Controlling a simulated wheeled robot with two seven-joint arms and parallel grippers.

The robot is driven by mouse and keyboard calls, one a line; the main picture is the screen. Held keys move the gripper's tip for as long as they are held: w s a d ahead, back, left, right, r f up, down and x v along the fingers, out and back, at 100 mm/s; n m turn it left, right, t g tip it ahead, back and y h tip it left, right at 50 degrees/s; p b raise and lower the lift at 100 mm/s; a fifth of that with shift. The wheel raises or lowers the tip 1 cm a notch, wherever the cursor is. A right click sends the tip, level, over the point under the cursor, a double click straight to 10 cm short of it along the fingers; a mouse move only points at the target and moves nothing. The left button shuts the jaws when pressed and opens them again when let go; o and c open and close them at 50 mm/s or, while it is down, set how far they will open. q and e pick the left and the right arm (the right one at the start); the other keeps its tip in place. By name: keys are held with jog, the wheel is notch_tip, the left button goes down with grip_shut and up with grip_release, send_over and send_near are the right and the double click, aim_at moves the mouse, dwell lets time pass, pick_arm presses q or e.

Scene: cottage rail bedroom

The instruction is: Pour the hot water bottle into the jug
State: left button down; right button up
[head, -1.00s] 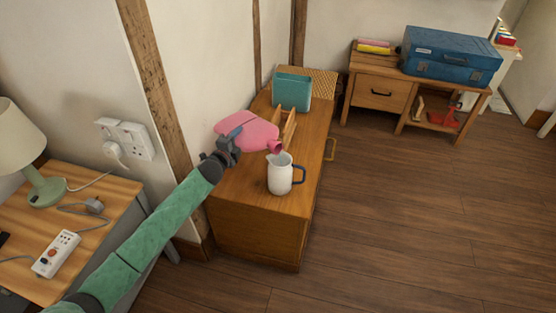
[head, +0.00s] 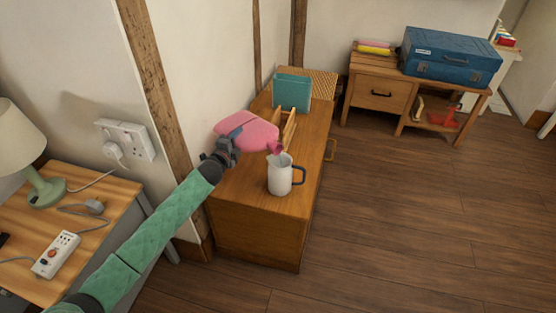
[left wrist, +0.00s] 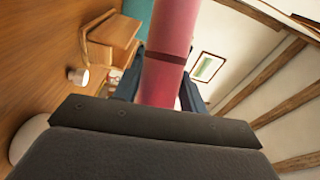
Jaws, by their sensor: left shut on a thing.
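The pink hot water bottle (head: 250,134) is in my left gripper (head: 226,150), which is shut on it above the wooden cabinet. The bottle lies roughly level, with its darker neck (head: 275,149) tipped slightly down to the right, over the jug's rim. The white jug (head: 280,177) with a dark blue handle stands upright on the cabinet top. In the left wrist view the bottle (left wrist: 168,50) sits between the fingers. I cannot tell whether water is flowing. My right gripper is not in view.
The wooden cabinet (head: 245,225) also holds a teal box (head: 292,92) and a wooden rack (head: 289,128) behind the bottle. A bedside table (head: 120,197) with a lamp (head: 40,185) stands at left. A blue suitcase (head: 450,57) rests on a far desk. The floor at right is clear.

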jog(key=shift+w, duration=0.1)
pick_arm(q)
jog(key=shift+r, duration=0.15)
dwell(0.5)
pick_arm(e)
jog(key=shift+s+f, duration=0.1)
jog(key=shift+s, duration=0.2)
pick_arm(q)
jog(key=shift+r, duration=0.1)
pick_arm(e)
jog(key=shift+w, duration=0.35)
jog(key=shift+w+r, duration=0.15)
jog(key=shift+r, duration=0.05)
